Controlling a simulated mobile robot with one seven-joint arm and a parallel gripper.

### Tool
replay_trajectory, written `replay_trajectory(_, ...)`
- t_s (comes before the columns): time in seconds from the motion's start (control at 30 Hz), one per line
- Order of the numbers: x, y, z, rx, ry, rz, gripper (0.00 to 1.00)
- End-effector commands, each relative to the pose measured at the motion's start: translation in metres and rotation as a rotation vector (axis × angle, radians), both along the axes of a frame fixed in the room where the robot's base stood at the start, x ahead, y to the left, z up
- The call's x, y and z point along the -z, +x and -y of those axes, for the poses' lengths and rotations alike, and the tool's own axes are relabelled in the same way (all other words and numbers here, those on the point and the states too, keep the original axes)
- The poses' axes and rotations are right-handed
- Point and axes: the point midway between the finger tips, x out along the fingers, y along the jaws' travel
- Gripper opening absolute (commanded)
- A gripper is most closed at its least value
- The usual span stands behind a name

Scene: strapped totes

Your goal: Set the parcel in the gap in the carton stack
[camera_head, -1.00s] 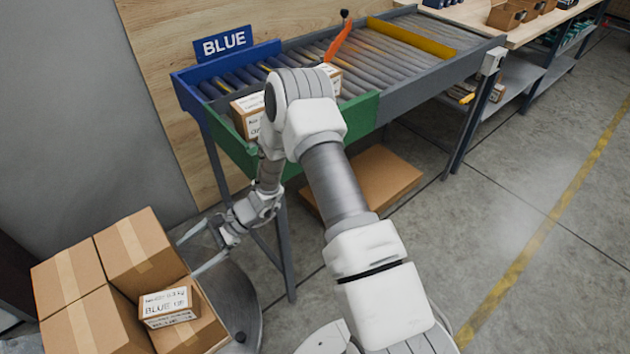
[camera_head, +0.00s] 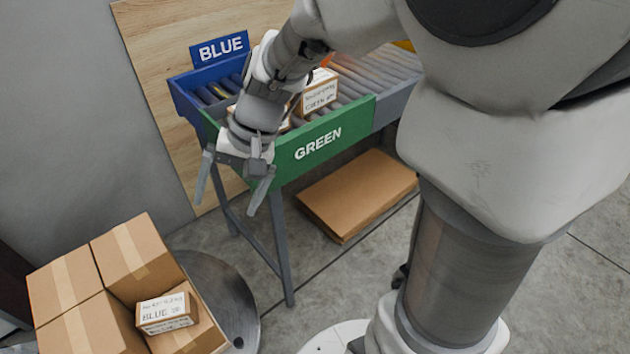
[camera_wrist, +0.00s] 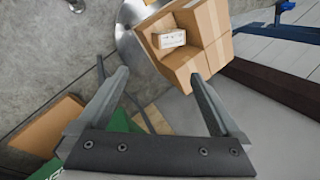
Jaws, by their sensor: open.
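The parcel (camera_head: 168,313) is a small brown box with a white label reading BLUE. It sits in the gap of the carton stack (camera_head: 135,256), on top of a lower carton at the front right corner, with taller cartons beside it. The wrist view also shows the parcel (camera_wrist: 171,40) in the notch of the stack (camera_wrist: 205,27). My gripper (camera_head: 232,202) is open and empty, in front of the conveyor's left end, above and to the right of the stack and well apart from it. Its two fingers (camera_wrist: 163,98) are spread in the wrist view.
A roller conveyor stands behind, with a blue BLUE sign (camera_head: 220,48) and a green GREEN side panel (camera_head: 318,147). Another labelled box (camera_head: 319,92) is on its rollers. A flat carton (camera_head: 357,194) lies under it. A round grey plate (camera_head: 226,290) is beside the stack.

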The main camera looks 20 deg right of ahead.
Motion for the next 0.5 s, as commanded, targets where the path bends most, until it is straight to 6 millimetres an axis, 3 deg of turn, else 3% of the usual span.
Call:
replay_trajectory(0.2,-0.041,-0.038,0.037,-0.078,-0.161,0.180,1.00)
replay_trajectory(0.5,-0.077,-0.088,0.088,-0.142,-0.383,0.396,1.00)
